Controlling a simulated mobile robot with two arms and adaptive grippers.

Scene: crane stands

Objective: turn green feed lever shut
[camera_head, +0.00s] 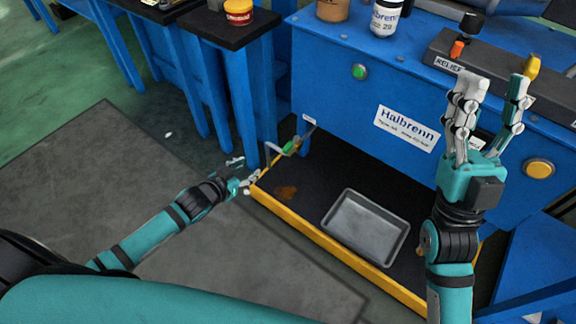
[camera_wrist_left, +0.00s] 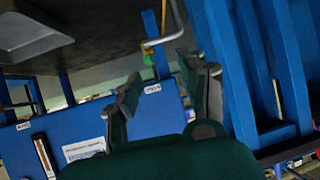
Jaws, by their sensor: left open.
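The green feed lever (camera_head: 291,147) sits on a bent grey pipe at the left end of the black bay under the blue bench. In the left wrist view the green lever (camera_wrist_left: 148,59) shows small, beyond my fingertips, beside the bent pipe. My left gripper (camera_head: 246,169) is open and empty, left of and below the lever and apart from it, near the yellow edge's left corner. Its two spread fingers show in the left wrist view (camera_wrist_left: 160,84). My right gripper (camera_head: 494,90) is open and empty, raised in front of the bench's right side.
A grey metal tray (camera_head: 338,234) lies on the black floor of the bay, behind a yellow edge (camera_head: 322,240). Blue legs (camera_head: 240,100) of a neighbouring stand rise just behind my left gripper. A grey mat (camera_head: 110,190) lies left, with open floor around it.

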